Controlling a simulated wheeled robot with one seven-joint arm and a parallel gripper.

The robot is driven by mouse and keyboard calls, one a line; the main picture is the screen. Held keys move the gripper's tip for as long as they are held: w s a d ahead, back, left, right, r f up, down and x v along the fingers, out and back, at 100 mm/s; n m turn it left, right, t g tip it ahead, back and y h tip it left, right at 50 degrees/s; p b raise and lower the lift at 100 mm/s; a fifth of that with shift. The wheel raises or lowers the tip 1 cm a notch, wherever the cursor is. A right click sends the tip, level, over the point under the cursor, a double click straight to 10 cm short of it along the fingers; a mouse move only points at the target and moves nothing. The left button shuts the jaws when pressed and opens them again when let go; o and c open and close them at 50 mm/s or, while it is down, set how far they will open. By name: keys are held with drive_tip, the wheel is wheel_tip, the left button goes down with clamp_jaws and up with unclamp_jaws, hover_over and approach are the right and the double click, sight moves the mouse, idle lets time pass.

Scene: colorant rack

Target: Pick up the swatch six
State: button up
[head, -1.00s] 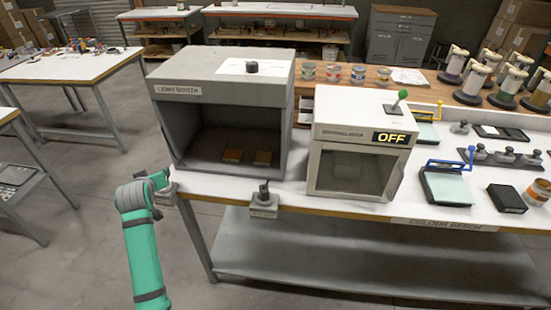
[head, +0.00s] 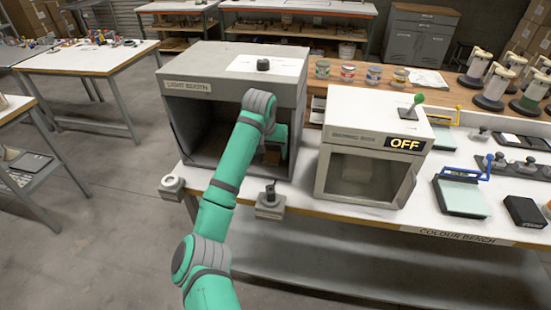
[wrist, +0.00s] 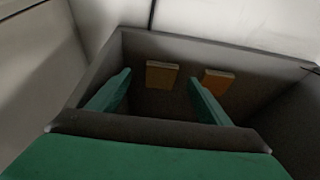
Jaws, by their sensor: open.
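Two small flat swatches lie inside the grey light booth (head: 190,113). In the wrist view one is a tan-brown swatch (wrist: 162,75) and the other a more orange swatch (wrist: 217,82). No number is readable, so I cannot tell which is swatch six. In the head view one swatch (head: 271,156) shows beside my arm; the other is hidden behind it. My gripper (wrist: 160,86) is open and empty, its green fingers pointing into the booth. The tan-brown swatch appears between the fingers but farther off; the orange one appears just right of the right finger.
The booth's walls and roof enclose my gripper's space. Right of it stands a white box (head: 365,150) marked OFF, with a green-knobbed lever (head: 415,102). Two small grey fixtures (head: 172,187) (head: 270,203) sit along the bench's front edge.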

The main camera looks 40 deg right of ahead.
sight(270, 161)
drive_tip(key=x, duration=0.4)
drive_tip(key=shift+w+a+f, duration=0.2)
drive_tip(key=shift+a+f, duration=0.05)
drive_tip(key=shift+d+f, duration=0.15)
drive_tip(key=shift+f, duration=0.15)
drive_tip(key=shift+s, duration=0.1)
drive_tip(key=c, duration=1.1)
